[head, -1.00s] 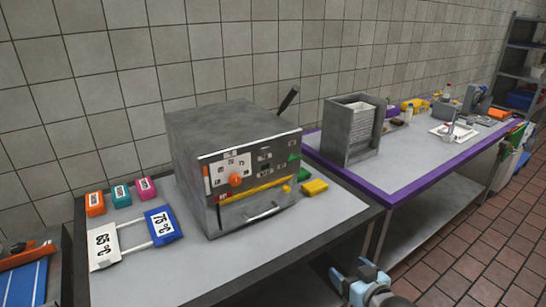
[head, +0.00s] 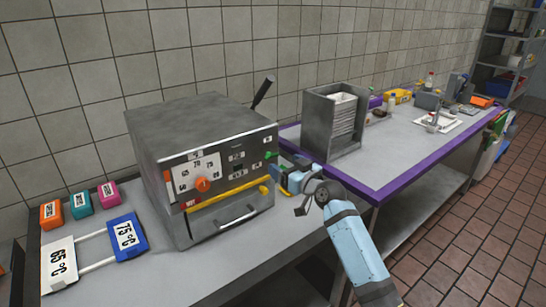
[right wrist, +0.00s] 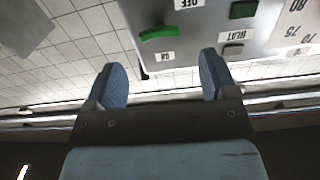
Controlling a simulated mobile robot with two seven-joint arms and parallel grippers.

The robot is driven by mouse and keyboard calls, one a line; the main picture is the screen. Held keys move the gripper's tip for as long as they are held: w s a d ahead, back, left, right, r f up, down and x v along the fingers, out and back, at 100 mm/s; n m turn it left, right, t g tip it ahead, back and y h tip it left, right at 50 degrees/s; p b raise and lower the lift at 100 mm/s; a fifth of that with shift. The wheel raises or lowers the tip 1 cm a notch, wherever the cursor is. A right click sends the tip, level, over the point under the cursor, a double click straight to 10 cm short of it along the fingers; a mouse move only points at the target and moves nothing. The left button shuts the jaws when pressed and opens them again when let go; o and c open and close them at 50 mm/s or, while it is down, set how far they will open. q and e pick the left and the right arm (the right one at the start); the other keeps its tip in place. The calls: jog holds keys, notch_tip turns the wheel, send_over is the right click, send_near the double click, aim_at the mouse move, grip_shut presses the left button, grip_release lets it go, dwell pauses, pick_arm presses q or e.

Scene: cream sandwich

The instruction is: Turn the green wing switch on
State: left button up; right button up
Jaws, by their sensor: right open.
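The green wing switch (head: 270,155) is at the right end of the front panel of the grey oven-like machine (head: 218,148). In the right wrist view, which is upside down, the green wing switch (right wrist: 163,32) lies between an OFF label (right wrist: 187,3) and an ON label (right wrist: 165,57). My right gripper (head: 284,174) is just right of the panel, near the switch. In the right wrist view its two blue fingers (right wrist: 162,78) are apart with nothing between them, and the switch is ahead of them. My left gripper is not in view.
A yellow bar (head: 230,197) and a door handle (head: 238,217) stick out below the panel. A stacked rack (head: 333,122) stands on the purple-edged table (head: 385,190) to the right. Temperature signs (head: 126,236) and small coloured boxes lie left of the machine.

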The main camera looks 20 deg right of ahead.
aim_at(273, 157)
jog(key=x, duration=0.6)
jog(key=shift+w, duration=0.1)
jog(key=shift+c, duration=0.4)
jog(key=c, duration=0.9)
jog(key=shift+o, duration=0.2)
